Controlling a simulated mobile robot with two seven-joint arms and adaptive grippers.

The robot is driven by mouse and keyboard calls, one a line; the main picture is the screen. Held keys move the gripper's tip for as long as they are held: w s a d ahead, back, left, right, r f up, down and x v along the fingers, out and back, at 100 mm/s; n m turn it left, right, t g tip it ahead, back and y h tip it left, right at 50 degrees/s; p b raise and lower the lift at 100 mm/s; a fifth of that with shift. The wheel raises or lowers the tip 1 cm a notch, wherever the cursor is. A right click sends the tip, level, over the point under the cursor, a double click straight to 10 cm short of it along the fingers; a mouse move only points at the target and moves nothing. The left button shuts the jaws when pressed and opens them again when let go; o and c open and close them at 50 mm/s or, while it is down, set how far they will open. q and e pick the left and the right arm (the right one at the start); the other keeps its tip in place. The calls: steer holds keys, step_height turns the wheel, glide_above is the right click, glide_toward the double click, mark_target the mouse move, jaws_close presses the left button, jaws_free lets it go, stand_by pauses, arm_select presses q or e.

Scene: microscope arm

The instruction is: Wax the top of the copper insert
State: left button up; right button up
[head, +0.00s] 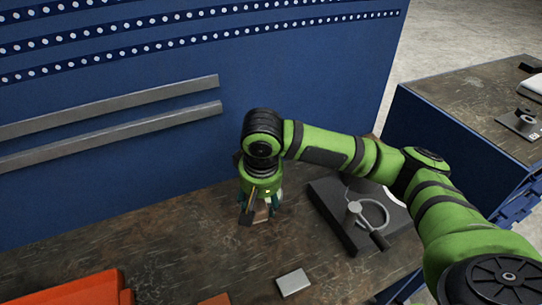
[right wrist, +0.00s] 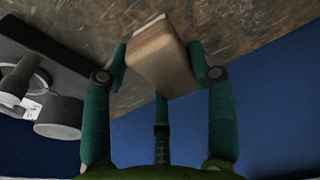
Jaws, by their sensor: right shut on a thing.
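My right gripper (head: 258,207) points down over the workbench beside the blue back panel. It is shut on a tan, wood-coloured block (right wrist: 163,58), which sits between its teal fingers (right wrist: 222,105) in the right wrist view. I cannot tell whether the block touches the bench. A copper-coloured piece (head: 215,299), perhaps the copper insert, shows at the bottom edge of the head view, mostly cut off. It lies in front of and apart from the gripper. My left gripper is not in view.
A black base with a metal ring stand (head: 355,208) is right of the gripper. A small silver block (head: 293,282) lies near the front. An orange box (head: 80,290) is at lower left. The blue panel (head: 160,150) closes the back. Bare bench (head: 150,250) lies left of the gripper.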

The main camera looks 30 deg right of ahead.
arm_select(q)
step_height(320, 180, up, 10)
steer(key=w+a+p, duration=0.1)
steer(key=p, duration=0.8)
arm_select(e)
steer(key=w+d+f+m, duration=0.2)
steer(key=w+d+m, duration=0.3)
steer(key=w+d, duration=0.45)
arm_select(q)
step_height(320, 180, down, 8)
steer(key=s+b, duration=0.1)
steer(key=b, duration=0.7)
arm_select(e)
steer(key=shift+h, duration=0.4)
steer(key=f, duration=0.4)
steer(key=w+f, duration=0.1)
steer(key=f, duration=0.1)
steer(key=shift+a+f, duration=0.25)
steer(key=shift+f, duration=0.15)
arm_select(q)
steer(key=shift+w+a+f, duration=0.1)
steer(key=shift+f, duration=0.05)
arm_select(e)
steer(key=shift+f, duration=0.55)
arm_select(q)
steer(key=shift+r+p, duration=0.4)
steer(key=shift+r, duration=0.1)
arm_select(e)
steer(key=shift+s+f, duration=0.1)
steer(key=shift+f, duration=0.05)
